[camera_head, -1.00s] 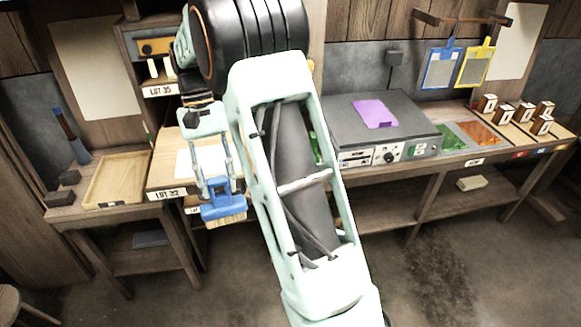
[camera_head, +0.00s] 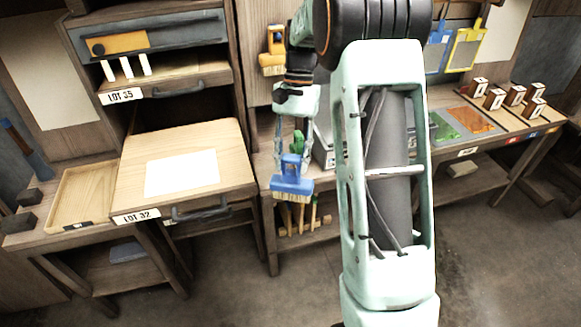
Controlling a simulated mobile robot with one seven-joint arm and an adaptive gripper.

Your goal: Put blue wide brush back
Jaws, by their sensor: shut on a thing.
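The blue wide brush (camera_head: 291,186) is in my gripper (camera_head: 292,158), upright with its pale bristles pointing down. My gripper is shut on its upper part and holds it in the air, in front of the bench. A yellow-orange brush (camera_head: 274,45) of similar shape hangs against the wooden panel above and left of my gripper. A green thing (camera_head: 298,140) shows behind my fingers; I cannot tell whether it is another brush. My arm hides the wall and bench to the right of the gripper.
The LOT 32 drawer (camera_head: 133,190) juts out on the left with a white sheet on it. A wooden tray (camera_head: 66,214) is further left. Several wooden-handled tools (camera_head: 311,222) stand under the bench below the brush. The floor in front is clear.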

